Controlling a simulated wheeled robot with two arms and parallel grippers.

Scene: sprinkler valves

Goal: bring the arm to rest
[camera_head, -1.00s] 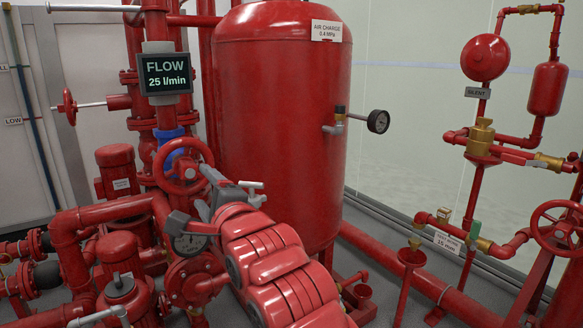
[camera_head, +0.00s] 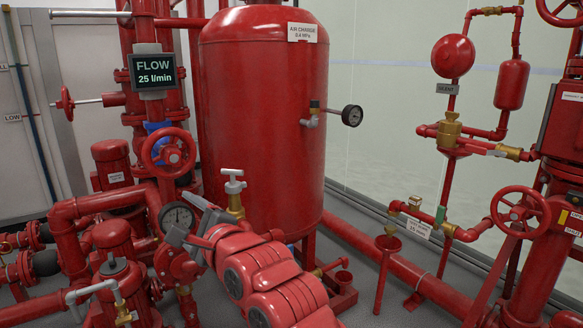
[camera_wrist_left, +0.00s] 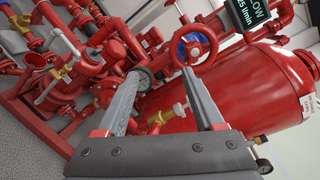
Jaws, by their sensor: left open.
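My left arm (camera_head: 262,278) comes in from the bottom of the head view. Its grey gripper (camera_head: 188,222) is in front of the pipework, below the red handwheel (camera_head: 168,153) and close in the picture to a round gauge (camera_head: 179,217). In the left wrist view the two grey fingers (camera_wrist_left: 160,78) are spread apart with nothing held between them. The red handwheel (camera_wrist_left: 194,46) shows beyond the fingertips there. A brass valve with a grey T-handle (camera_head: 234,185) shows just above my wrist in the head view. My right gripper is not in view.
A large red tank (camera_head: 263,120) stands behind my arm, with a side gauge (camera_head: 351,115) sticking out. A flow display (camera_head: 153,72) reads 25 l/min. Red pipes and another handwheel (camera_head: 520,212) stand at the right. Pipes and pumps crowd the left.

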